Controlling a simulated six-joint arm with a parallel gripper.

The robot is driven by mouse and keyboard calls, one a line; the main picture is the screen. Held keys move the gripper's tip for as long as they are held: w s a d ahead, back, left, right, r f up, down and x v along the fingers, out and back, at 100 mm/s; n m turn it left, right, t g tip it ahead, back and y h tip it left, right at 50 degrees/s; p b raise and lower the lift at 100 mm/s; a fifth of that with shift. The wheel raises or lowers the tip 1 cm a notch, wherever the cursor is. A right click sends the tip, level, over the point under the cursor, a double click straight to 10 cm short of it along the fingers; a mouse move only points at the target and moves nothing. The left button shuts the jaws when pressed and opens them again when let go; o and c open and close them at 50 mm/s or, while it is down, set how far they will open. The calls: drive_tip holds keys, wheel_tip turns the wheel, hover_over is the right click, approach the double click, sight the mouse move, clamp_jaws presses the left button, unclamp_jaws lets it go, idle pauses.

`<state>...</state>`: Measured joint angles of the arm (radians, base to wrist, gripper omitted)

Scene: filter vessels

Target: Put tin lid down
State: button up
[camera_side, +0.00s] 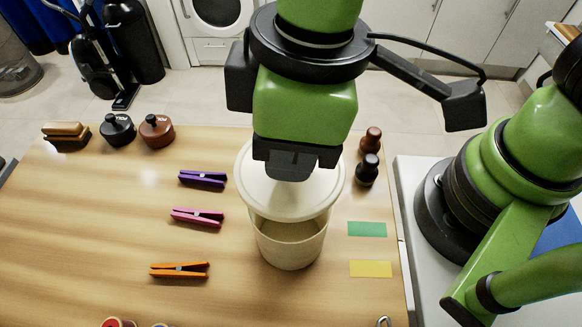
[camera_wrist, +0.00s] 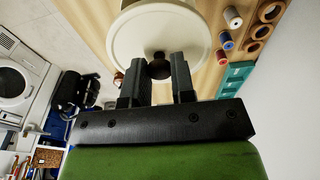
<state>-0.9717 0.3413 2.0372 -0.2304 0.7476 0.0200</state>
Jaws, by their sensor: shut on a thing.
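The tin lid (camera_side: 262,197) is a round cream disc. My gripper (camera_side: 289,172) is above it and shut on its dark knob (camera_wrist: 159,70), which shows between the two fingers in the wrist view. The lid (camera_wrist: 160,32) looks roughly level. A cream, round vessel (camera_side: 290,248) stands upright on the table under it. Part of the vessel's inside shows below the lid's front edge, so the lid is raised and not seated on the rim. The lid hides the rear of the vessel's opening.
Purple (camera_side: 202,178), pink (camera_side: 197,217) and orange (camera_side: 180,270) clothespins lie to the left. Black (camera_side: 117,130) and brown (camera_side: 157,131) pots stand at the back left. Two dark turned pieces (camera_side: 368,169) and green (camera_side: 367,229) and yellow (camera_side: 370,269) cards are right.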

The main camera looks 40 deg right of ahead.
wheel_tip(320, 180, up, 2)
drive_tip(key=shift+r, duration=0.25)
drive_tip(key=shift+w+d+r+n, duration=0.1)
drive_tip(key=shift+w+d+n, duration=0.1)
drive_tip(key=shift+n, duration=0.1)
drive_tip(key=w+d+f+n+g, duration=0.2)
drive_tip(key=w+d+f+n, duration=0.8)
drive_tip(key=n, duration=0.6)
drive_tip(key=shift+n, duration=0.3)
wheel_tip(320, 180, down, 10)
drive_tip(key=shift+s+f, duration=0.1)
drive_tip(key=shift+s, duration=0.05)
drive_tip(key=shift+f, duration=0.1)
drive_tip(key=o, duration=0.9)
